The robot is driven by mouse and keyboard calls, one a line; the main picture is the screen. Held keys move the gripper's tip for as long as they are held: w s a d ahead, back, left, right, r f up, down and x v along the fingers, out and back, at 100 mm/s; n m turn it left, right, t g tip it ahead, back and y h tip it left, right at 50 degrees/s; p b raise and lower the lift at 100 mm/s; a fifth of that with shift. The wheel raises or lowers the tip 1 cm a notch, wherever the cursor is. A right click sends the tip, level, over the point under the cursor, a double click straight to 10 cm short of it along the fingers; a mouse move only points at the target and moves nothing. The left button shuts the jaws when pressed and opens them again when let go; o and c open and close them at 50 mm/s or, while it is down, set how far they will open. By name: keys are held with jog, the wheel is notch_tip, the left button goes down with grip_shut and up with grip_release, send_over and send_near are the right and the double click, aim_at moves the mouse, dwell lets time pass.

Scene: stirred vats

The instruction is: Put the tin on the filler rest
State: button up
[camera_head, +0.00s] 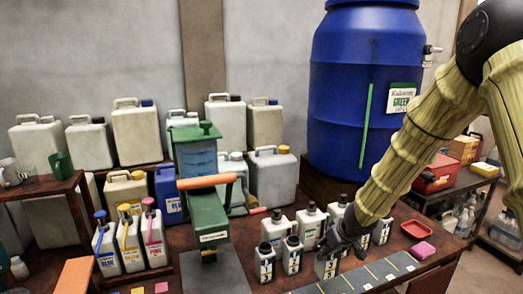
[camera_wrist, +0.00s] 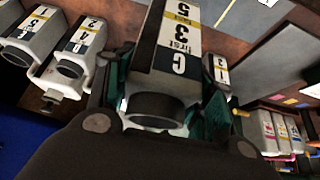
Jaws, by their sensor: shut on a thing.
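My gripper (camera_head: 345,238) is shut on a white bottle-shaped tin with a dark cap. The tin (camera_head: 327,266) shows below my fingers in the head view, partly hidden by them. In the wrist view the tin (camera_wrist: 178,55) fills the space between the green finger pads (camera_wrist: 160,100), its label showing a large 3. The green filler (camera_head: 200,185) with an orange handle stands left of my gripper. A bare grey plate (camera_head: 213,272) lies under its spout and looks like the filler rest. I cannot tell whether the tin is clear of the table.
Several similar labelled bottles (camera_head: 308,225) stand close behind my gripper. A dark numbered strip (camera_head: 365,278) lies in front. Three bottles with coloured caps (camera_head: 128,240) stand left of the filler. A red tray (camera_head: 417,229) and pink block (camera_head: 424,250) lie right. A blue vat (camera_head: 362,95) stands behind.

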jog(key=s+a+f+m+h, duration=0.1)
jog(key=s+a+f+m, duration=0.1)
jog(key=s+f, duration=0.5)
jog(key=s+a+f+m+h, duration=0.1)
jog(key=s+a+f+m, duration=0.1)
jog(key=s+f, duration=0.6)
jog(key=s, duration=0.3)
jog(key=shift+s, duration=0.25)
dwell(0.4)
